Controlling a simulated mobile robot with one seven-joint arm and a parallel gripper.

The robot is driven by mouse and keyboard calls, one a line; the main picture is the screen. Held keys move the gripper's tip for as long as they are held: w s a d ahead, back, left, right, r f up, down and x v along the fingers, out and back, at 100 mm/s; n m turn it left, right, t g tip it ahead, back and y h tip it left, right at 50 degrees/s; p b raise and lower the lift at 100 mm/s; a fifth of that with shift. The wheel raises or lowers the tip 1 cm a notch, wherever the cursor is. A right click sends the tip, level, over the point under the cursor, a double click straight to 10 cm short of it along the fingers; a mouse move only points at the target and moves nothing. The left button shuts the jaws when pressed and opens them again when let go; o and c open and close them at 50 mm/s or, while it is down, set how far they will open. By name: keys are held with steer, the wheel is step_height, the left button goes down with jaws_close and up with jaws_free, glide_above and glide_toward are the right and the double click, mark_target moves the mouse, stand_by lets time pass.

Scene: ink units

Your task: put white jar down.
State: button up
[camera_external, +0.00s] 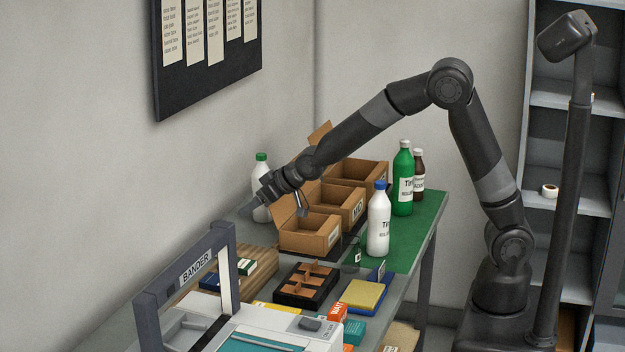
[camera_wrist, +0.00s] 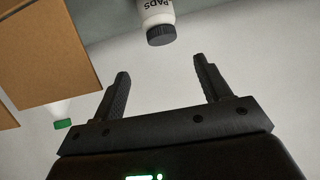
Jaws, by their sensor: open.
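The white jar (camera_wrist: 157,15), with "PADS" lettering and a dark lid, shows at the top edge of the wrist view, cut off by it. It stands on a grey surface, lid toward my gripper (camera_wrist: 160,68). My gripper is open; its two fingers are apart, with nothing between them. The jar lies beyond the fingertips, clear of both. In the outside view my gripper (camera_external: 248,207) is over the far left part of the bench, beside the cardboard boxes. I cannot make out the jar there.
A white bottle with a green cap (camera_external: 261,185) stands close behind my gripper. Open cardboard boxes (camera_external: 310,236) stand to its right. A white blue-capped bottle (camera_external: 378,225) and a green bottle (camera_external: 403,180) stand farther right. A bander machine (camera_external: 195,265) is in front.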

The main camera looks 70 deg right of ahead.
steer(key=s+d+r+g, duration=0.1)
steer(key=s+r, duration=0.3)
steer(key=s, duration=0.6)
steer(key=s+d+r+g, duration=0.1)
steer(key=s+r, duration=0.2)
steer(key=s, duration=0.8)
steer(key=s+d+r+g, duration=0.1)
steer(key=s+r, duration=0.3)
steer(key=s, duration=0.7)
steer(key=shift+d+r, duration=0.35)
steer(key=shift+d, duration=0.25)
steer(key=shift+o, duration=0.7)
steer(key=s+f+g, duration=0.1)
steer(key=s, duration=0.9)
steer(key=shift+d+f+g, duration=0.2)
steer(key=shift+f+g, duration=0.05)
steer(key=shift+g, duration=0.05)
steer(key=shift+o, duration=0.6)
steer(key=shift+s, duration=0.1)
